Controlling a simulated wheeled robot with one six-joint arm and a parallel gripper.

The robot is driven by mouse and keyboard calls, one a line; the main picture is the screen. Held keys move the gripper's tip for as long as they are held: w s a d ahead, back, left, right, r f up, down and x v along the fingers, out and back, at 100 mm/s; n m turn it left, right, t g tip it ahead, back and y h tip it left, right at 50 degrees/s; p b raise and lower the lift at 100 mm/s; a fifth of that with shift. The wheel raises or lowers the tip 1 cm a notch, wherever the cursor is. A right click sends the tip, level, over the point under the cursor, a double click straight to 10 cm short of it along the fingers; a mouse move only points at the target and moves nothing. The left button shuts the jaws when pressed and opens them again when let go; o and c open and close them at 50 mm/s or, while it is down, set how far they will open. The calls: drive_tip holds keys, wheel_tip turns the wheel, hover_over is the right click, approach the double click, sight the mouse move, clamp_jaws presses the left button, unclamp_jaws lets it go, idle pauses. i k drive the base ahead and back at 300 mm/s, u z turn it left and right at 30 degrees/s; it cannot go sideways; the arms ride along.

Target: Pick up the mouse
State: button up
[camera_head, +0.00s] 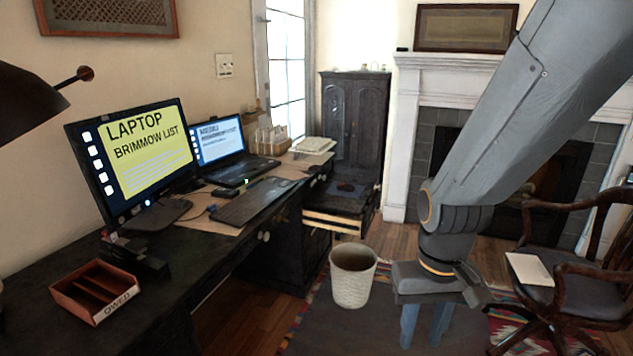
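A small dark object (223,192) lies on the desk between the laptop and the keyboard; it may be the mouse, but it is too small to tell. My gripper (423,338) hangs pointing down over the floor and rug, well to the right of the desk. Its two fingers are apart with nothing visible between them. The lower fingertips are near the picture's bottom edge.
The dark desk (60,262) holds a monitor (140,150), a laptop (218,145), a keyboard (250,202) and a red-brown tray (80,300). A white wastebasket (352,280) stands between desk and gripper. A wooden chair (575,285) is at right.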

sight(347, 187)
drive_tip(key=i, duration=3)
drive_tip(key=z, duration=0.05)
